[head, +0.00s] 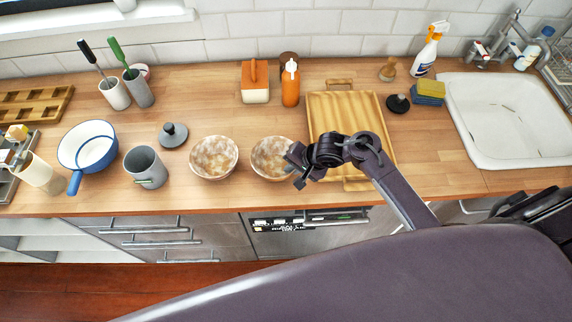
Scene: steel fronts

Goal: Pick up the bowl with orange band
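Two mottled cream-and-brown bowls stand side by side on the wooden counter, a left bowl (214,158) and a right bowl (268,158). I cannot make out an orange band clearly on either one. My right gripper (293,168) is at the right edge of the right bowl, pointing left, and covers part of its rim. Its fingers look spread, with nothing visibly held between them. I cannot tell whether it touches the bowl. My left gripper is not in view.
A wooden board (345,113) lies under my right arm. An orange bottle (290,84) and an orange-white container (255,82) stand behind the bowls. Left are a grey mug (146,167), a dark lid (173,134) and a blue pan (87,146). A sink (510,120) is at right.

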